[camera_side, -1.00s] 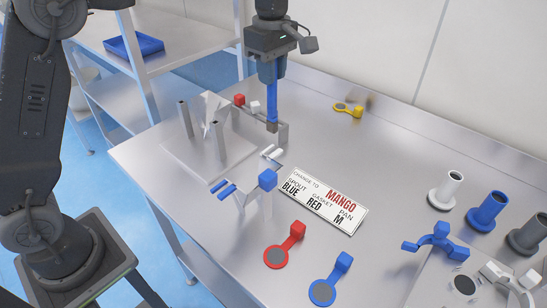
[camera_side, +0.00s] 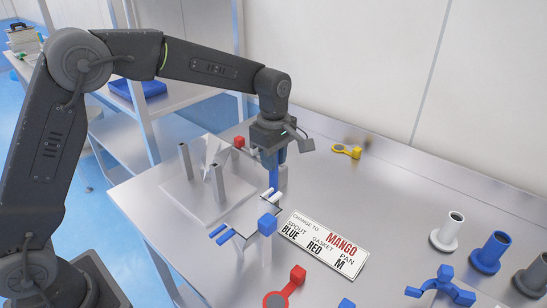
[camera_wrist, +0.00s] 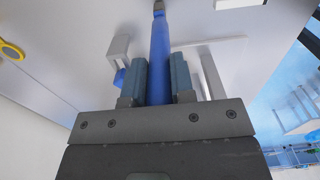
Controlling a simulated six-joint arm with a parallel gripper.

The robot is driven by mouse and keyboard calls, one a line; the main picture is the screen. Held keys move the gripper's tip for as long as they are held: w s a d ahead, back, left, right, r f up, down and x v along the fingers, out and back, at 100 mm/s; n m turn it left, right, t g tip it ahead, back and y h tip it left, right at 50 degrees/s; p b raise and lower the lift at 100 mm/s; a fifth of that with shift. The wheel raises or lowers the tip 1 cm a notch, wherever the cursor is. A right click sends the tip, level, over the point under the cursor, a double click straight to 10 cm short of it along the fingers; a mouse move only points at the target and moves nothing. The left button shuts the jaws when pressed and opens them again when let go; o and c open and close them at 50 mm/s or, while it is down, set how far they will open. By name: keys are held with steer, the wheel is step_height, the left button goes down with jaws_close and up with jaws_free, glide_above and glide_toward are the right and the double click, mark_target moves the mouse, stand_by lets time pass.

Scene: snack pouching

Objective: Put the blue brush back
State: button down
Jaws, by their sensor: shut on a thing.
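My gripper (camera_side: 272,150) points down and is shut on the blue brush (camera_side: 271,173), which hangs upright below it. In the wrist view the blue handle (camera_wrist: 160,55) runs between the two fingers, with a grey tip at its far end. The brush is in front of a small grey stand (camera_side: 283,178) at the far side of the metal fixture. The side view does not show clearly whether the brush touches the stand or the table.
A fixture plate with upright posts (camera_side: 186,162) is left of the brush. A red block (camera_side: 239,142) is behind. Spouts (camera_side: 447,230) stand at the right.

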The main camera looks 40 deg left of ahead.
steer(key=shift+f, duration=0.15)
steer(key=c, duration=1)
jaws_free()
step_height(320, 180, up, 12)
steer(key=shift+f, duration=0.2)
steer(key=shift+r, duration=0.4)
